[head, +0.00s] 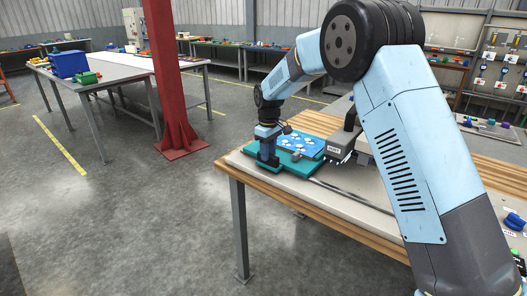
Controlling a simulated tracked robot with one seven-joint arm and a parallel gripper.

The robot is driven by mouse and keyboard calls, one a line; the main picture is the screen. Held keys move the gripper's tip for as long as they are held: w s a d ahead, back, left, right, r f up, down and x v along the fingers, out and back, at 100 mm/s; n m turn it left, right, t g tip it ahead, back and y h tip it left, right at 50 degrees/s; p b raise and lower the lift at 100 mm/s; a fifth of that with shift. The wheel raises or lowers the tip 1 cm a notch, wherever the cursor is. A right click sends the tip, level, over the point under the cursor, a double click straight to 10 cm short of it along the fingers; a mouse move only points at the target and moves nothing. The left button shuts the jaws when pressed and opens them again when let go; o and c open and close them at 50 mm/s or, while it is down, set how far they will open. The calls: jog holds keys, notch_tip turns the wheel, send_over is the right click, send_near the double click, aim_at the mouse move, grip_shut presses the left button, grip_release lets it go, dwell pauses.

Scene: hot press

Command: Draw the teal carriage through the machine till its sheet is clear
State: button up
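The teal carriage (293,167) lies flat on the workbench near its left corner. A blue sheet (294,143) with white round shapes lies on it. The machine (346,136), a grey press with a dark top, stands just right of the sheet. The sheet's visible part lies left of the press; my view does not show clearly whether its right edge is still under it. My gripper (268,161) points down at the carriage's left end and seems to touch it. Its fingers are too small to tell whether they are open or shut, or what is between them.
The wooden-edged workbench (246,176) ends just left of the carriage, with open floor beyond. A dark rod (345,190) lies on the bench in front of the press. A red pillar (170,80) stands farther back left, near a table (100,78) with a blue box.

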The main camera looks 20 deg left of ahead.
jog(key=shift+r, duration=0.1)
jog(key=c, duration=0.6)
grip_shut()
jog(key=shift+w+d, duration=0.1)
